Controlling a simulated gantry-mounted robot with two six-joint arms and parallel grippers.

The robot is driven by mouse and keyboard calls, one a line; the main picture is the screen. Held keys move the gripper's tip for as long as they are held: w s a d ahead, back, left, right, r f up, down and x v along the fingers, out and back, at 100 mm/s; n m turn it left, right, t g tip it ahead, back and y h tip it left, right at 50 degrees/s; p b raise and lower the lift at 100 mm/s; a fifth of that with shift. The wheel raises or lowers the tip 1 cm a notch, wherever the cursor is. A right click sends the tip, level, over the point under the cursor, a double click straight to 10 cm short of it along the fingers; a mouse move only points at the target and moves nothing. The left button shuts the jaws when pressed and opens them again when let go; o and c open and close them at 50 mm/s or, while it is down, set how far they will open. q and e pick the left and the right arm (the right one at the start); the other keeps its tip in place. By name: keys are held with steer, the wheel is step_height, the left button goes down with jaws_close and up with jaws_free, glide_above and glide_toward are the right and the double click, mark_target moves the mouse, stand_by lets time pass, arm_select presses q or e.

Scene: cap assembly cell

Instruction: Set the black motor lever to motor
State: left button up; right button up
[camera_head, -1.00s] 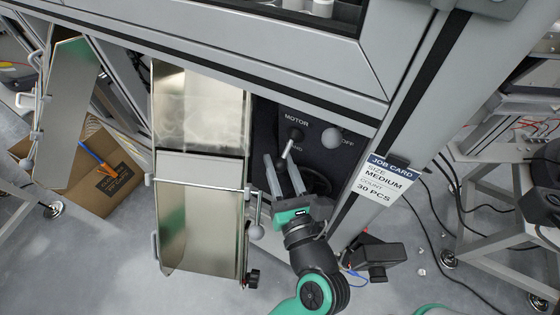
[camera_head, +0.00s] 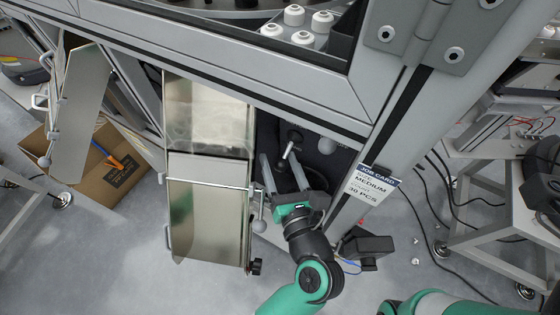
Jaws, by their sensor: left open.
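The black motor lever (camera_head: 287,151) is on the dark control panel (camera_head: 268,135) under the machine's grey frame. It has a black knob and a short metal rod, and it leans up and to the right. My left gripper (camera_head: 279,160) is open, with its two grey fingers pointing up at the panel. The fingertips lie on either side of the lever's rod in the picture; whether they touch it I cannot tell. The panel's lettering is hidden behind the frame beam now. My right arm shows only as a green link at the bottom right, its gripper out of view.
A metal chute (camera_head: 207,210) stands close left of my left gripper, with a ball-ended handle (camera_head: 259,226) at its side. A job card (camera_head: 371,186) reading MEDIUM, 30 PCS hangs on the right post. A cardboard box (camera_head: 85,185) sits on the floor at left.

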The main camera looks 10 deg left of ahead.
arm_select(q)
steer(key=shift+s+d, duration=0.1)
steer(key=shift+s+d+r, duration=0.1)
steer(key=shift+s+d, duration=0.1)
steer(key=shift+s, duration=0.1)
steer(key=p+v, duration=0.3)
steer(key=v, duration=0.7)
steer(key=shift+s, duration=0.35)
